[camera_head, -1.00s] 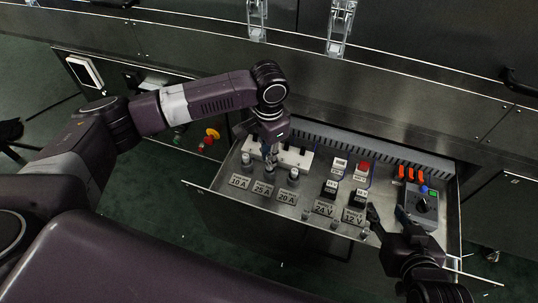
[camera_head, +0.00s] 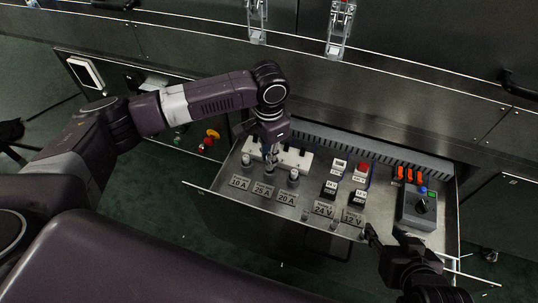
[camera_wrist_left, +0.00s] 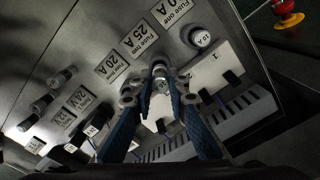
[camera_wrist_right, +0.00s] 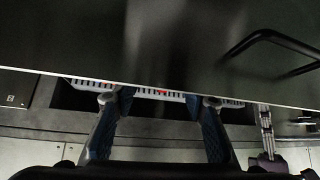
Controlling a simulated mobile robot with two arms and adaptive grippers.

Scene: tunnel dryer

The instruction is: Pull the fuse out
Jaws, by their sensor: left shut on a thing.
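Three fuses with metallic caps stand in a row at the left of the drawer panel, above the labels 10 A, 25 A and 20 A. My left gripper (camera_head: 270,157) points down at the middle one, the 25 A fuse (camera_wrist_left: 160,76), and is shut on it; the fingers partly hide it. The fuse looks upright at its place in the row. The 10 A fuse (camera_head: 247,161) stands to its left and the 20 A fuse (camera_head: 293,177) to its right. My right gripper (camera_head: 384,236) is open and empty at the drawer's front right edge.
The open drawer (camera_head: 225,188) also holds a white block (camera_head: 300,158) behind the fuses, several small switches, orange parts (camera_head: 409,174) and a grey box with a knob (camera_head: 418,205). A ribbed duct (camera_head: 350,147) runs along the back. The dark machine front rises behind.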

